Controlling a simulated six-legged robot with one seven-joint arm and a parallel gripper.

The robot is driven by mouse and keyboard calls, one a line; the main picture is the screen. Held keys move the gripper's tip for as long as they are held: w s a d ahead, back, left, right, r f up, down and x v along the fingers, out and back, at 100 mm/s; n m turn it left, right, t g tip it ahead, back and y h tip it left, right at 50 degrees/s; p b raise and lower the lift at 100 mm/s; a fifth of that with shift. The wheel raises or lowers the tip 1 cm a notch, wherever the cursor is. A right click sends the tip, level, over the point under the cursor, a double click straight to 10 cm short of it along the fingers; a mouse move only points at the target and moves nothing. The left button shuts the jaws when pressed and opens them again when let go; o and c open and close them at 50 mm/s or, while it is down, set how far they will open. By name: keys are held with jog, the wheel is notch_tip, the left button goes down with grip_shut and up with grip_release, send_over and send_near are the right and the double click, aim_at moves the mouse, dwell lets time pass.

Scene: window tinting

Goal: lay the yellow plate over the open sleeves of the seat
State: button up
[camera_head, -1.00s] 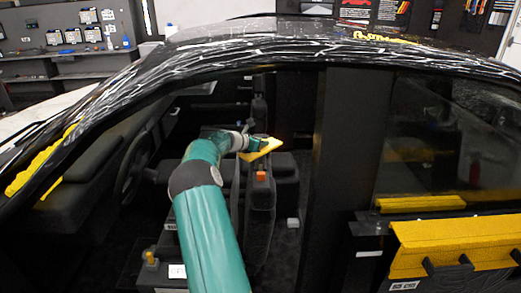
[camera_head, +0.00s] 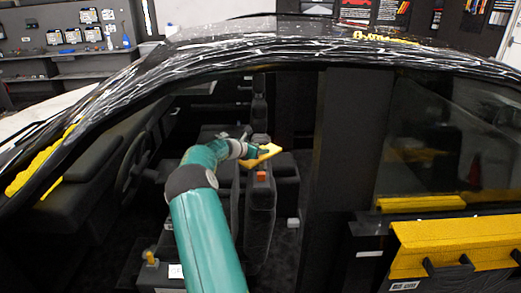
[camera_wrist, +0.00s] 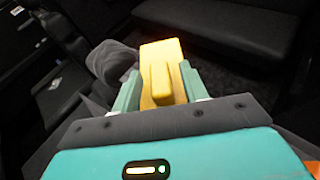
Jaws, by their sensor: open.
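The yellow plate (camera_head: 263,155) is at the top of the dark seat back (camera_head: 260,212) inside the car. In the wrist view the yellow plate (camera_wrist: 161,52) has a raised grip along its middle. My gripper (camera_head: 248,152) is at the plate's left end. In the wrist view my gripper (camera_wrist: 162,88) is open, with one teal finger on each side of the raised grip. The seat's sleeves cannot be made out; the plate and fingers cover that area. I cannot tell whether the plate rests on the seat or how it lies over the sleeves.
An orange piece (camera_head: 261,176) sits on the seat back just below the plate. My arm reaches in through the side opening under the roof edge (camera_head: 250,70). A dark pillar (camera_head: 338,160) stands to the right, and the steering wheel (camera_head: 134,175) is to the left.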

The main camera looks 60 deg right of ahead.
jog(key=v, duration=1.1)
jog(key=shift+a+r, duration=0.1)
jog(key=shift+a, duration=0.05)
jog(key=w+a+r+m+t+y, duration=0.1)
jog(key=a+r+m+t+y, duration=0.15)
jog(key=a, duration=0.95)
jog(key=a+r+m+t+y, duration=0.2)
jog(key=a+r+m, duration=0.2)
jog(key=a, duration=0.8)
jog(key=w+a+r+m+t+y, duration=0.1)
jog(key=a+r+m+t+y, duration=0.2)
jog(key=a, duration=0.9)
jog(key=s+a+m+y, duration=0.1)
jog(key=s+a, duration=0.4)
jog(key=a, duration=0.4)
jog(key=s+a+m+t+y, duration=0.1)
jog(key=s+a, duration=0.4)
jog(key=a, duration=0.5)
jog(key=s+a+m+t+y, duration=0.1)
jog(key=s+a+m+y, duration=0.2)
jog(key=a, duration=0.6)
jog(key=shift+s+a+f, duration=0.25)
jog(key=shift+s, duration=0.75)
